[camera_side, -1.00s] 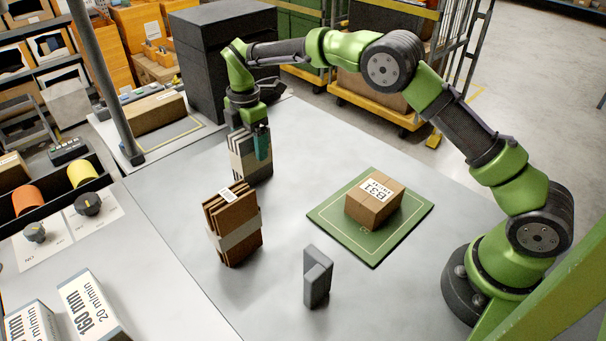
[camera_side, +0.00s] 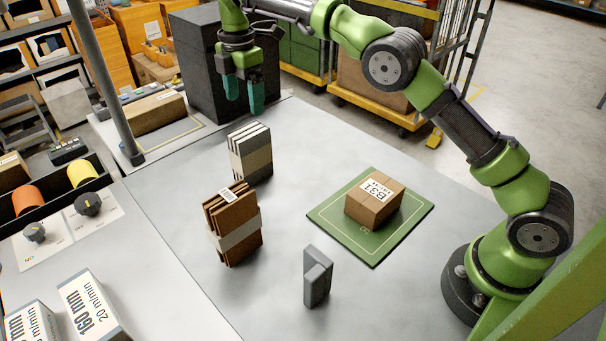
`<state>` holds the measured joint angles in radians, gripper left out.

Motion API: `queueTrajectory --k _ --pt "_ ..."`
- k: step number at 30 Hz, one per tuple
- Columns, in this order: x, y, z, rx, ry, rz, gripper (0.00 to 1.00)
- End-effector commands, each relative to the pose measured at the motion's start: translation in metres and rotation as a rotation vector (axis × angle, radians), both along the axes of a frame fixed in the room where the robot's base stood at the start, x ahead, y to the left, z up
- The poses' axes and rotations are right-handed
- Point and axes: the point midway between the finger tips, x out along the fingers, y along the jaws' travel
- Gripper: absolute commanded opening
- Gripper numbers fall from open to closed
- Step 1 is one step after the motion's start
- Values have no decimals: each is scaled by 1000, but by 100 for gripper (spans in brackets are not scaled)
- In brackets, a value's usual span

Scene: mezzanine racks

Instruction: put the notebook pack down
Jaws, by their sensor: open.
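The notebook pack (camera_side: 250,153), a banded stack with pale page edges and dark covers, stands upright on the grey table, behind the brown cardboard bundle. My gripper (camera_side: 244,106) is open and empty above the pack, with its two teal fingers pointing down and apart. It does not touch the pack. The pack's underside and far side are hidden.
A banded bundle of brown cardboard (camera_side: 233,228) stands just in front of the pack. A box marked B31 (camera_side: 375,199) sits on a green mat (camera_side: 331,222) to the right. A grey block (camera_side: 317,277) stands at the front. The table between them is clear.

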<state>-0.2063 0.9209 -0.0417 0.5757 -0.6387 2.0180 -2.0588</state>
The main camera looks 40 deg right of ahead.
Motion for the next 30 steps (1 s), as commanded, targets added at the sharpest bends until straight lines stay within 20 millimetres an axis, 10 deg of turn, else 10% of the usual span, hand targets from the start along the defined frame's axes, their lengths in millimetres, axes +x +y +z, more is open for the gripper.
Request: queueTrajectory --k 8,18,30 --pt "-23 -18 48 32 -58 -197 83" --pt "-135 -56 115 219 -205 -834 83" --pt "-287 -74 77 581 -268 -1601 83"
